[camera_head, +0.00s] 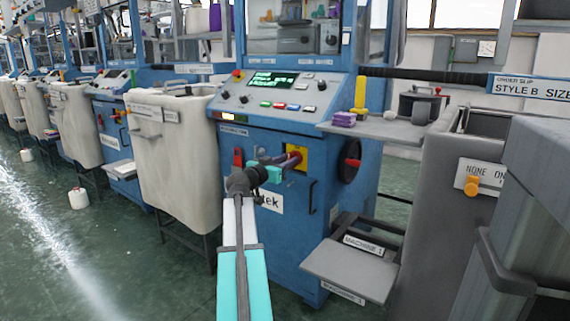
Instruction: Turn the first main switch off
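The main switch (302,155) has a yellow plate on the blue front of the nearest knitting machine (262,135), left of the handwheel. A reddish-purple rod-like part stands out from the plate toward my gripper. My arm reaches up from the bottom of the view. My gripper (277,168), with teal and dark parts, is right in front of the switch and covers part of it. I cannot tell whether it touches the switch or whether its fingers are apart. The switch's on or off position cannot be read.
A black handwheel (349,160) with a red grip is to the right. A red part (238,157) is left of the switch. A cream bin (178,165) stands left, a grey shelf (385,128) and grey bin (440,190) right. Open green floor (110,255) lies left.

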